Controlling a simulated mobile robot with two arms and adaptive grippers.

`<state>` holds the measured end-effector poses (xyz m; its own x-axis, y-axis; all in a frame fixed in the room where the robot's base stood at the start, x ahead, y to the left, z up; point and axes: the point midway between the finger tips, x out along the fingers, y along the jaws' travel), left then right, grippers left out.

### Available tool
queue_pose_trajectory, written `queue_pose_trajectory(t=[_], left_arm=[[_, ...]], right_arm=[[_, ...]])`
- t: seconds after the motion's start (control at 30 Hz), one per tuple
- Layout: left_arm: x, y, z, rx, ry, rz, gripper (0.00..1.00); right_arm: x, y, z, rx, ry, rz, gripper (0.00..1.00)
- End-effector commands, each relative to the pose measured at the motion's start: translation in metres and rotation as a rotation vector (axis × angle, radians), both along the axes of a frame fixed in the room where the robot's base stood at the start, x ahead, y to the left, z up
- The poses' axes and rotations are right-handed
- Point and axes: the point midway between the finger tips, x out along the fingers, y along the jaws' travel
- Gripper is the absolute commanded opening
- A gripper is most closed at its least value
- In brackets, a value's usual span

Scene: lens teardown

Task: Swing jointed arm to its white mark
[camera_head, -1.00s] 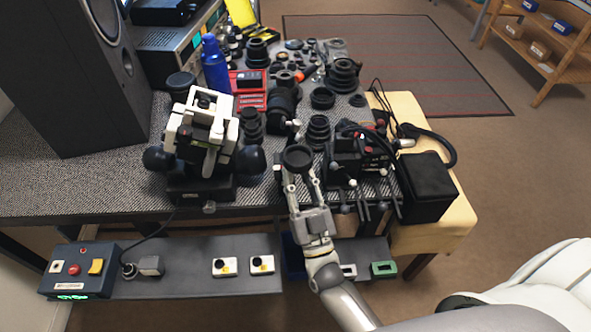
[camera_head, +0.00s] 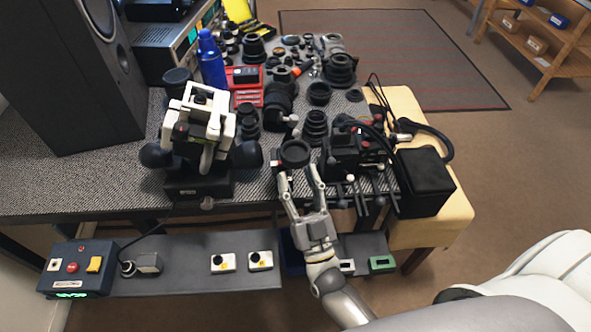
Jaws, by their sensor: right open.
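A round black dish or lens-like disc (camera_head: 295,153) stands near the table's front edge, with a small pale knob (camera_head: 291,120) just behind it. These may be parts of the jointed arm, but I cannot tell for sure. My right gripper (camera_head: 299,176) is open at the front edge, its two fingers pointing away from me. The disc shows just beyond and between the fingertips. I cannot tell whether they touch it. I cannot make out a white mark. My left gripper is not in view.
A black device with levers (camera_head: 353,150) stands close right of the gripper, beside a black box (camera_head: 425,183). A white-and-black stand (camera_head: 201,140) is at left. Several lenses crowd the table behind. A lower shelf (camera_head: 190,262) holds a control box (camera_head: 75,268) and switches.

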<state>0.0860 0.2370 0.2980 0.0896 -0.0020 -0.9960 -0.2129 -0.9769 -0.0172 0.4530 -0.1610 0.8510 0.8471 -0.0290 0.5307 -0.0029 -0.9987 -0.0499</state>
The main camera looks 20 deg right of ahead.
Motion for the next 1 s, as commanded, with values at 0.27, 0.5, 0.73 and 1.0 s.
queue_pose_trajectory(t=[0.27, 0.5, 0.73, 1.0], left_arm=[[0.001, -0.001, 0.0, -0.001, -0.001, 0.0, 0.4], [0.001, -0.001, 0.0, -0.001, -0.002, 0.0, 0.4], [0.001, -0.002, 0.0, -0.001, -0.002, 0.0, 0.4], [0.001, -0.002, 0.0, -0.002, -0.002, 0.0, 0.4]], right_arm=[[-0.052, 0.002, -0.034, -0.001, 0.006, 0.002, 0.44], [-0.079, 0.003, -0.05, -0.001, 0.002, 0.0, 0.44], [-0.084, 0.003, -0.052, -0.001, 0.0, 0.001, 0.44], [-0.083, 0.003, -0.052, -0.001, 0.0, 0.001, 0.44]])
